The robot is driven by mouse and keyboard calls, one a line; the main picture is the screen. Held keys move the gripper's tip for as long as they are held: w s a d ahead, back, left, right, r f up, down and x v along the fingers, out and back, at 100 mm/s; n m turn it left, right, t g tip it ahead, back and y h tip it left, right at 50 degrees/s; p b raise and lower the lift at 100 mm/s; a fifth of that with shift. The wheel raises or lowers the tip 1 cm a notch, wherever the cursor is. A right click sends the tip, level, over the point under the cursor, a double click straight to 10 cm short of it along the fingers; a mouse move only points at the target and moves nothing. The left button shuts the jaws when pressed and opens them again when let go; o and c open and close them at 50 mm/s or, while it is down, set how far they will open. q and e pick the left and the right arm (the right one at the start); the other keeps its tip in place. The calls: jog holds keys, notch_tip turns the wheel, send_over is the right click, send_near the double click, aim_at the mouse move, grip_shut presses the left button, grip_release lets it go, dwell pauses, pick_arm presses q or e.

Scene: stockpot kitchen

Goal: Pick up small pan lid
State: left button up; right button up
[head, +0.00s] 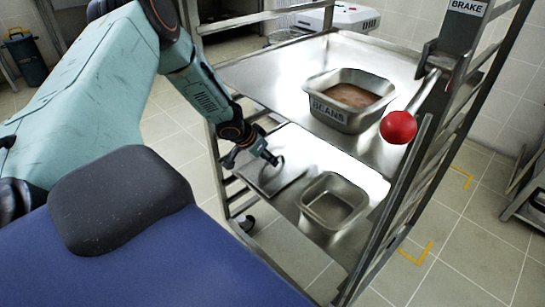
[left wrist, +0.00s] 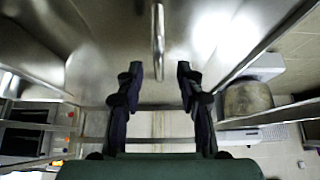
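The small pan lid (head: 268,183) is a flat metal sheet lying on the lower shelf of the steel rack, left of a small empty steel pan (head: 333,203). My left gripper (head: 270,158) is just over the lid, by its handle. In the left wrist view my left gripper (left wrist: 160,72) is open, with its two dark fingers apart. The lid's upright bar handle (left wrist: 158,42) shows ahead of the gap between the fingertips, with nothing held. My right gripper is not in view.
A steel pan marked BEANS (head: 348,100) with brown contents stands on the upper shelf (head: 290,75). The rack's posts and rails flank the shelves closely.

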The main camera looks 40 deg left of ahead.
pick_arm(q)
jog(key=shift+b+x, duration=0.8)
jog(key=shift+x, duration=1.1)
jog(key=shift+r, duration=0.1)
jog(key=shift+d, duration=0.1)
grip_shut()
jog(key=shift+w, duration=0.1)
